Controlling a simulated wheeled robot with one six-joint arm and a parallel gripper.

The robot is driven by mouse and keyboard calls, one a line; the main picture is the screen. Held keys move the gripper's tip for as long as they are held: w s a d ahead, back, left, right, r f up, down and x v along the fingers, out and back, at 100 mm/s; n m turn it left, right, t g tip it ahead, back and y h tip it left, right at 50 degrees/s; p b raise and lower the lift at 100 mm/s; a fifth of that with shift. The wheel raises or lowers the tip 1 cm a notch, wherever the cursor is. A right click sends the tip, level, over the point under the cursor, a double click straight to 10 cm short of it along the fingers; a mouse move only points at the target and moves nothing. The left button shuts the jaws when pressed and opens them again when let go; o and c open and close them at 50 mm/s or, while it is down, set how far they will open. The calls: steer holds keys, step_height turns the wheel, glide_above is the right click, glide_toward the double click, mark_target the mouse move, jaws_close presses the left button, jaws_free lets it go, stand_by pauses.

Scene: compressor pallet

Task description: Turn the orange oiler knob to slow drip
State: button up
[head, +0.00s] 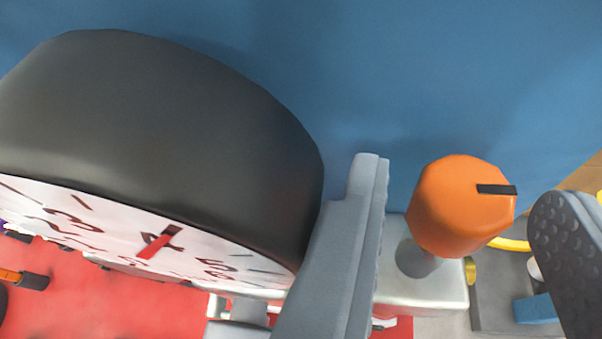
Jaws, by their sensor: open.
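The orange oiler knob (455,200) stands at the right of the head view on a short grey stem above a pale metal block (425,290). A black pointer mark (497,189) on the knob points to the right in the picture. My gripper (465,200) is open. Its left finger shows left of the knob and its right finger, with a dimpled pad, shows at the lower right. The knob appears between the two fingers with a gap on each side. I cannot tell whether the fingertips are level with it in depth.
A large black gauge (160,120) with a white dial and red needle fills the left, close beside my left finger. A blue surface (450,70) lies behind. A red surface (90,295) is at lower left. A grey tray with a blue block (536,308) is at lower right.

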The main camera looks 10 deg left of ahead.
stand_by(0.4)
steer(key=shift+d+n+t+y, duration=0.2)
steer(key=shift+n+t+y, duration=0.2)
steer(key=shift+n+y, duration=1.1)
steer(key=v, duration=1.8)
steer(key=a+f+n+t+h, duration=0.1)
steer(key=a+f+n+h, duration=0.1)
steer(key=n, duration=1.4)
steer(key=a+f+n+t+h, duration=0.2)
steer(key=f+n, duration=0.3)
steer(key=n, duration=1.2)
steer(key=shift+w+a+f+h, duration=0.25)
steer(key=shift+a+f+h, duration=0.1)
steer(key=shift+a+h, duration=0.5)
